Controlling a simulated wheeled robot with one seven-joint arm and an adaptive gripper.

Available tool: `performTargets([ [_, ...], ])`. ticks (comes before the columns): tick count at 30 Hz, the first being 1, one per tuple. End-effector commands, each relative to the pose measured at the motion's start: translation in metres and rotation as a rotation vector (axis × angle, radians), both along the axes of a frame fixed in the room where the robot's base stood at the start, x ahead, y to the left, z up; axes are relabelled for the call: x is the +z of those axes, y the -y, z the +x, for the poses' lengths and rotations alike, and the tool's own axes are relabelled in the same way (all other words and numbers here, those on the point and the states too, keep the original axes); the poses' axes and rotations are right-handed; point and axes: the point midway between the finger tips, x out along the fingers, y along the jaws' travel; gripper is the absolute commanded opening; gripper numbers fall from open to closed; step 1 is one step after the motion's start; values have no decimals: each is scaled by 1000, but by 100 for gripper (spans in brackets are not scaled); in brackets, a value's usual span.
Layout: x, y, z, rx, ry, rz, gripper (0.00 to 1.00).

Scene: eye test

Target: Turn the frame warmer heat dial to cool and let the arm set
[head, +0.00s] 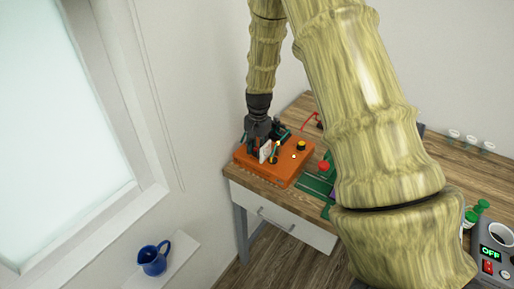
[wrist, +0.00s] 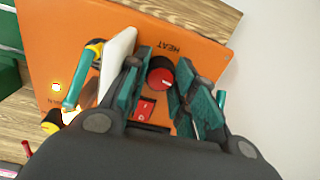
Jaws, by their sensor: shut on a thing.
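The orange frame warmer (head: 262,176) sits on the wooden table; its top fills much of the wrist view (wrist: 60,30). The red heat dial (wrist: 160,76) is by the printed word HEAT, which appears upside down. My gripper (wrist: 163,72) has its teal-padded fingers on both sides of the dial and is shut on it. In the head view my gripper (head: 260,138) is low over the warmer and the dial cannot be made out. The dial's setting and any cool mark are not legible. A teal bar (wrist: 78,92), perhaps an eyeglass arm, stands beside a white upright piece (wrist: 117,62).
A red rocker switch (wrist: 146,107) is close below the dial. A small light (wrist: 57,88) glows on the warmer. A red button (head: 323,166) stands on a green device right of the warmer. A grey box reading OFF (head: 491,254) is at far right. A blue pitcher (head: 153,259) is on a ledge.

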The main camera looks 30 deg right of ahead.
Motion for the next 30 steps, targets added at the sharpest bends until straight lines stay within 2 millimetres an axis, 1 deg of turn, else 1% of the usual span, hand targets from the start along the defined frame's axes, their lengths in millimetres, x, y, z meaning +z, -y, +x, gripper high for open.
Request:
performTargets([
  [9,2,1,2,94,5,-2,3],
  [23,2,2,2,105,6,-2,3],
  [24,2,2,2,105,6,-3,30],
  [26,2,2,2,105,6,-2,41],
  [27,2,1,2,105,5,-3,49],
  [30,1,1,2,105,3,-2,50],
])
